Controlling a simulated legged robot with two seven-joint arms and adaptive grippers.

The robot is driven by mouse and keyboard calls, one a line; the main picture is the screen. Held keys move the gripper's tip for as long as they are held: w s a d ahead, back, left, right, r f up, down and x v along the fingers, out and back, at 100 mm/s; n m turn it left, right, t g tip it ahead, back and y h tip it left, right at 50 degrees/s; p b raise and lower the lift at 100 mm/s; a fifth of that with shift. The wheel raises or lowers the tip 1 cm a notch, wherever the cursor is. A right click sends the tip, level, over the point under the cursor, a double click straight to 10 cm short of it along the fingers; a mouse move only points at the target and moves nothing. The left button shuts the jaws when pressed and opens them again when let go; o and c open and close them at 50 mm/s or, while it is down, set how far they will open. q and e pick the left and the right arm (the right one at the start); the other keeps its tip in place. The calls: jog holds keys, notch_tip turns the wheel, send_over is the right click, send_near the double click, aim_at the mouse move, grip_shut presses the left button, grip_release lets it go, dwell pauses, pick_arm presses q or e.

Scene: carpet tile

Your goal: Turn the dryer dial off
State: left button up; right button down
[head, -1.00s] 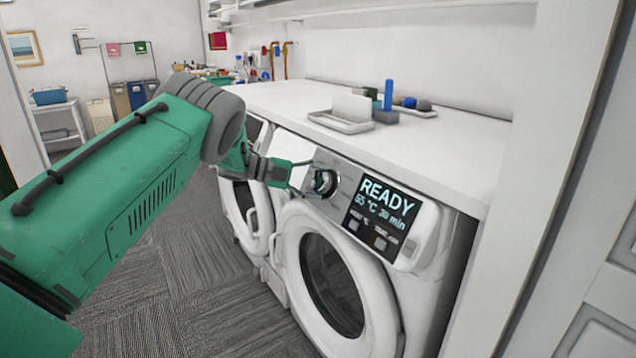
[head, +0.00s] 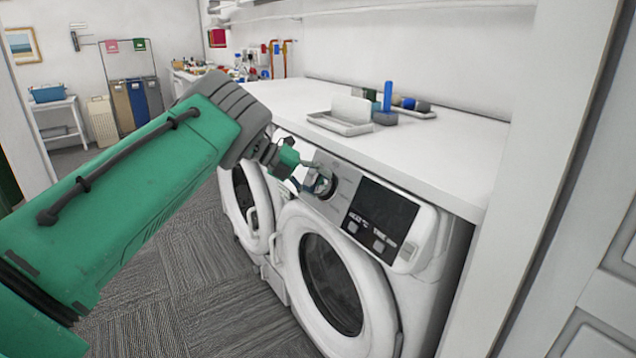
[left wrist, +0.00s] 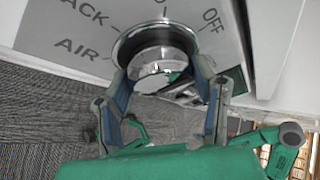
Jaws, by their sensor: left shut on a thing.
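The dryer (head: 425,255) is the white front-loader at the right, with its round door closed. Its silver dial (head: 327,185) is on the grey panel, left of the display (head: 380,208), which is dark. My left gripper (head: 317,180) is at the dial. In the left wrist view the two fingers of my left gripper (left wrist: 160,72) stand on either side of the round metal dial (left wrist: 160,50), shut on it. The OFF label (left wrist: 211,20) is up and right of the dial; the AIR label (left wrist: 77,50) is to its left. My right gripper is not in view.
A second front-loader (head: 243,200) stands left of the dryer. The white counter (head: 300,102) above holds a tray (head: 340,124) and small bottles. A white wall edge (head: 545,150) rises at the right. Grey carpet floor (head: 200,265) is open in front.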

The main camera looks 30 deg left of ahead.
pick_arm(q)
jog(key=shift+s+f, duration=0.15)
jog(key=shift+f, duration=0.15)
jog(key=o, duration=1.2)
jog(key=shift+a, duration=0.1)
jog(key=shift+c, duration=0.2)
jog(key=shift+a+r, duration=0.1)
jog(key=shift+a+r, duration=0.15)
jog(key=v, duration=1.1)
jog(key=shift+a, duration=0.2)
jog(key=shift+s, duration=0.1)
